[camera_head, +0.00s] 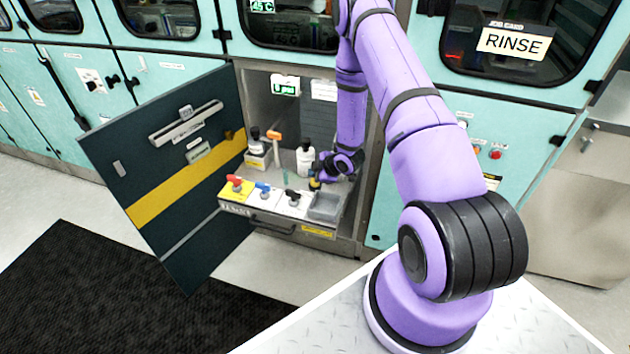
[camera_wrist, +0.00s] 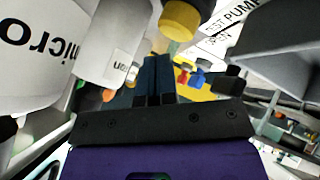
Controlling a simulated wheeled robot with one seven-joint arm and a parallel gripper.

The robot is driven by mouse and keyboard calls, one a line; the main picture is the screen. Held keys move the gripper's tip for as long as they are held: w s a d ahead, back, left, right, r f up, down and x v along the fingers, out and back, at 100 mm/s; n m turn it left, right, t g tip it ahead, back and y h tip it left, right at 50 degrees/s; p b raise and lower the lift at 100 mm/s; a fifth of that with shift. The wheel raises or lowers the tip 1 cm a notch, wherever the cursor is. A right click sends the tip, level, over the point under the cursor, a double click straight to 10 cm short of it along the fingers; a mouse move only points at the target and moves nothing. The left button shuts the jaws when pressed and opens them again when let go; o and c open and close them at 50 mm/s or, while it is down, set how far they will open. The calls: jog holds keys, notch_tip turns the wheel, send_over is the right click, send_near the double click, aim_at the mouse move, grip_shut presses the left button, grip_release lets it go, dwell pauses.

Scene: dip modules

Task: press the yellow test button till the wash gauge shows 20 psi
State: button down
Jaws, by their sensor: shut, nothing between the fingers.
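The yellow test button (camera_wrist: 180,20) shows at the top of the wrist view as a yellow round cap on a dark body, beside a "TEST PUMP" label (camera_wrist: 231,18). In the head view a small yellow spot, likely this button (camera_head: 314,184), shows beside my gripper (camera_head: 322,174) in the open cabinet. In the wrist view my gripper (camera_wrist: 154,62) is shut and empty, its fingertips close to the yellow cap, left of and below it. I cannot tell from the pictures whether they touch. I cannot make out the wash gauge or its reading in either view.
White bottles (camera_wrist: 108,45) stand close left of my fingers. A grey bin (camera_head: 325,206) is at the right of the shelf; red (camera_head: 236,181), blue (camera_head: 263,188) and black (camera_head: 292,196) valve handles line its front. The dark cabinet door (camera_head: 170,225) stands open at left.

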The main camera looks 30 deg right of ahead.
jog(key=shift+f, duration=0.4)
jog(key=shift+f, duration=0.6)
dwell(1.0)
dwell(0.3)
jog(key=shift+r, duration=1.05)
jog(key=shift+r, duration=2.5)
